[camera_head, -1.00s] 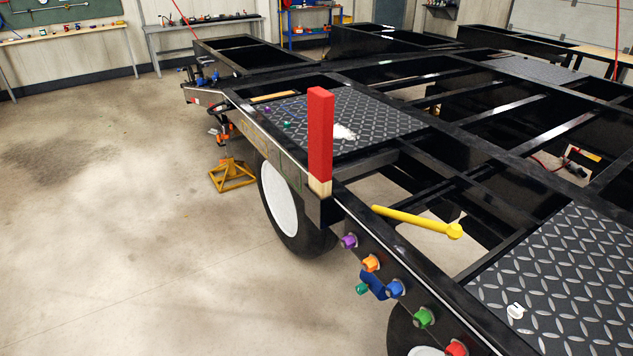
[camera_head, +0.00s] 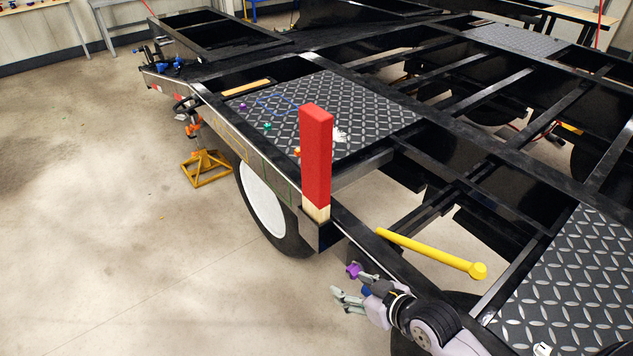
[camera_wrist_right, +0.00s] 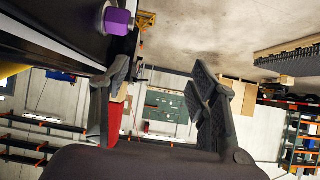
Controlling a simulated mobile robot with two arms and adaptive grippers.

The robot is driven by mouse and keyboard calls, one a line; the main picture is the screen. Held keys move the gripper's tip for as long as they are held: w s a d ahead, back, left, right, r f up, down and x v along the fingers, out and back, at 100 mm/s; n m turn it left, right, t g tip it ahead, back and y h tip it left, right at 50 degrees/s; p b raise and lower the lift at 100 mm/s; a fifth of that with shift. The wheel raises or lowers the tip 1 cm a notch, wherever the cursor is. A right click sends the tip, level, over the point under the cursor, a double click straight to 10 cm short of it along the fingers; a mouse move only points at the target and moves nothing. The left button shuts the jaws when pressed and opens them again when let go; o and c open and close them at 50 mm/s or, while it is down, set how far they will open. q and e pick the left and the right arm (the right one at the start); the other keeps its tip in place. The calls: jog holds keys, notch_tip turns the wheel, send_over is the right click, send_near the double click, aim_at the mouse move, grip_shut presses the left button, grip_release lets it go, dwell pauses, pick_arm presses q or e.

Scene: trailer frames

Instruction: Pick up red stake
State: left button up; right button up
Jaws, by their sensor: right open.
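The red stake (camera_head: 316,160) stands upright in a black pocket (camera_head: 318,235) on the trailer's side rail. Its bare wooden lower part (camera_head: 316,212) shows just above the pocket. My right gripper (camera_head: 352,288) is open and empty, below and to the right of the stake in the head view, apart from it. In the right wrist view the open fingers (camera_wrist_right: 162,85) point away from the camera. There the red stake (camera_wrist_right: 114,122) shows partly behind the left finger. My left gripper is in neither current view.
A purple knob (camera_head: 353,271) on the rail is close to my right fingers; it also shows in the wrist view (camera_wrist_right: 117,21). A yellow bar (camera_head: 425,251) lies across the frame to the right. A yellow jack stand (camera_head: 205,167) stands on the floor. The floor at left is clear.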

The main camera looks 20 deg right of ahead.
jog(key=w+d+r+t+y, duration=0.1)
jog(key=w+d+r+t, duration=0.15)
jog(key=w+r, duration=0.35)
jog(key=t+y, duration=0.1)
jog(key=t, duration=0.3)
send_near(326, 171)
jog(key=p+x, duration=0.3)
jog(key=x, duration=0.4)
jog(key=shift+w+a, duration=0.1)
jog(key=shift+w, duration=0.25)
jog(key=shift+f+p+x, duration=0.15)
jog(key=shift+p+x, duration=0.05)
jog(key=shift+x, duration=0.85)
jog(key=shift+f+p+x, duration=0.2)
jog(key=shift+p+x, duration=0.05)
jog(key=shift+x, duration=0.85)
jog(key=shift+f+p+x, duration=0.15)
jog(key=shift+p+x, duration=0.05)
jog(key=shift+x, duration=0.85)
pick_arm(q)
jog(key=r, duration=0.2)
jog(key=w+r, duration=0.1)
jog(key=r, duration=0.1)
jog(key=shift+r, duration=0.2)
pick_arm(e)
jog(key=shift+s, duration=0.1)
jog(key=shift+c, duration=0.4)
jog(key=shift+c, duration=0.6)
grip_shut()
